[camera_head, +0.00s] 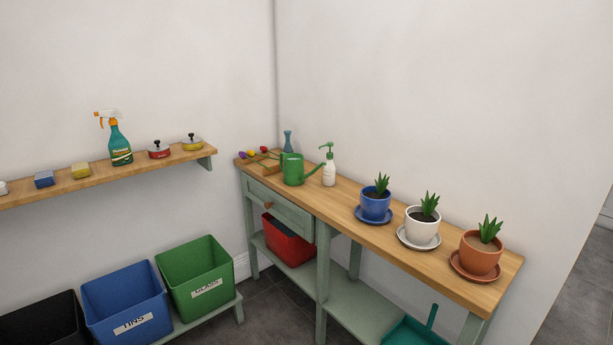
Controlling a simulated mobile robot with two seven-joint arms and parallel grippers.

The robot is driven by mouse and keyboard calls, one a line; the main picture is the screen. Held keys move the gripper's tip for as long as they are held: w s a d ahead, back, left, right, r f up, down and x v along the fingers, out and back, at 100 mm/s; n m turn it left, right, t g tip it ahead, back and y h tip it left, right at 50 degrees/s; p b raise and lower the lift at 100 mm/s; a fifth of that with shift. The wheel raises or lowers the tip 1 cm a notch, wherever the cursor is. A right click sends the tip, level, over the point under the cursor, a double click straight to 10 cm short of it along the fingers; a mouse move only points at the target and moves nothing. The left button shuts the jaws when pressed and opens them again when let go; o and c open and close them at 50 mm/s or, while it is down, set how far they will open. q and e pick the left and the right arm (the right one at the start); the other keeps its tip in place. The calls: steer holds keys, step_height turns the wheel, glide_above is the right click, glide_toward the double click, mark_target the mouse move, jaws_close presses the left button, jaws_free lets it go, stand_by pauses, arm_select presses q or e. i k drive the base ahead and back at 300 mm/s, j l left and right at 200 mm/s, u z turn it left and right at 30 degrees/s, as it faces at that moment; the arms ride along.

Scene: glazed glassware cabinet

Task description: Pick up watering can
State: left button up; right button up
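A green watering can (293,170) stands upright on the left part of the wooden-topped table (344,206), near the corner of the room. Neither of my grippers shows in the head view, so nothing of mine is seen near the can.
A blue pot (376,207), a white pot (422,231) and a terracotta pot (480,257) stand on saucers to the right. A teal bottle (288,142) is behind the can. A wall shelf (112,175) and bins (195,275) are at left.

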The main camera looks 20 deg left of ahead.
mark_target(293, 170)
steer(key=i+j+u, duration=0.1)
steer(key=i+j, duration=0.2)
steer(key=i, duration=0.2)
steer(key=i+j+u, duration=0.1)
steer(key=i+j, duration=0.2)
steer(key=i, duration=0.2)
steer(key=i+j+u, duration=0.1)
steer(key=i+j, duration=0.15)
steer(key=i, duration=0.25)
